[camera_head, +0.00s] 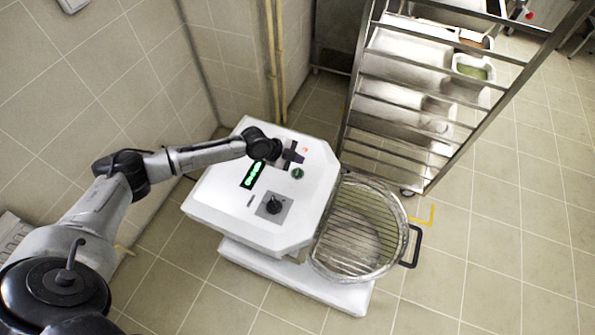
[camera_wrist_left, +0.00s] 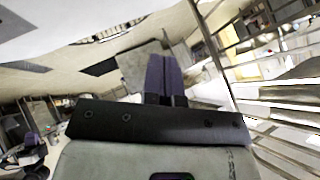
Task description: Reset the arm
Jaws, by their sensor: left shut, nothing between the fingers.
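My left arm comes in from the left in the head view and reaches over a white machine (camera_head: 215,205). My left gripper (camera_head: 297,153) is above the machine's sloped top panel, near its controls. It is shut with nothing between the fingers. In the left wrist view the two dark fingers (camera_wrist_left: 166,75) lie side by side. The panel has a green lit display (camera_head: 252,175), a green round button (camera_head: 297,173) and a black knob (camera_head: 273,204). I cannot tell whether the fingertips touch the panel. My right gripper is not in view.
A round wire-covered bowl (camera_head: 352,245) with a black handle (camera_head: 412,246) sits at the machine's right side. A metal rack (camera_head: 447,165) with trays stands behind it. Tiled walls and yellowish pipes (camera_head: 275,60) are close behind the machine. The floor at the lower right is clear.

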